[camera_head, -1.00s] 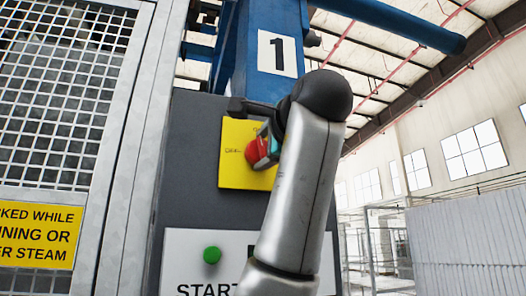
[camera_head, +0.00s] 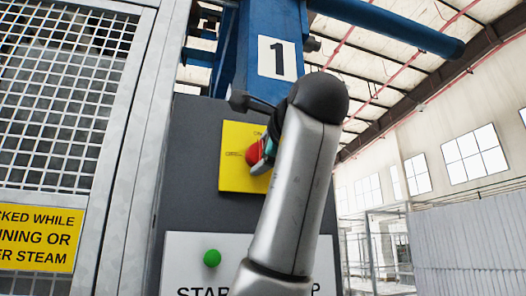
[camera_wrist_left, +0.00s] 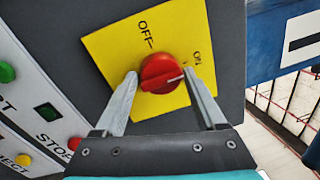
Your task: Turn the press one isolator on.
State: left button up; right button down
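The press one isolator is a red rotary knob (camera_head: 253,155) on a yellow plate (camera_head: 232,180), under the number 1 sign. The wrist view shows the knob (camera_wrist_left: 161,73) close up, with OFF and ON printed on the plate (camera_wrist_left: 110,50). Its white pointer line points right, near the ON mark and away from OFF. My left gripper (camera_wrist_left: 160,76) is open, with one finger on either side of the knob. The fingertips are very close to its sides; I cannot tell whether they touch. In the head view my left wrist hides part of the plate's right side. My right gripper is not in view.
A green button (camera_head: 212,258) on a white panel sits below the plate, partly behind my arm. A mesh guard (camera_head: 70,90) with a yellow warning sign (camera_head: 38,238) stands at left. A blue post (camera_head: 258,85) rises above the grey box.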

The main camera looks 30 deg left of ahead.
pick_arm(q)
jog(key=o, duration=0.3)
jog(key=shift+o, duration=0.2)
jog(key=b+v, duration=0.2)
jog(key=v, duration=1.3)
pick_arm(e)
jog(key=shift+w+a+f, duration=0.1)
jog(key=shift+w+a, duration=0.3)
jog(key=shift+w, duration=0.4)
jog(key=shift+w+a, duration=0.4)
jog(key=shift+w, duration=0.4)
pick_arm(q)
jog(key=shift+f, duration=0.1)
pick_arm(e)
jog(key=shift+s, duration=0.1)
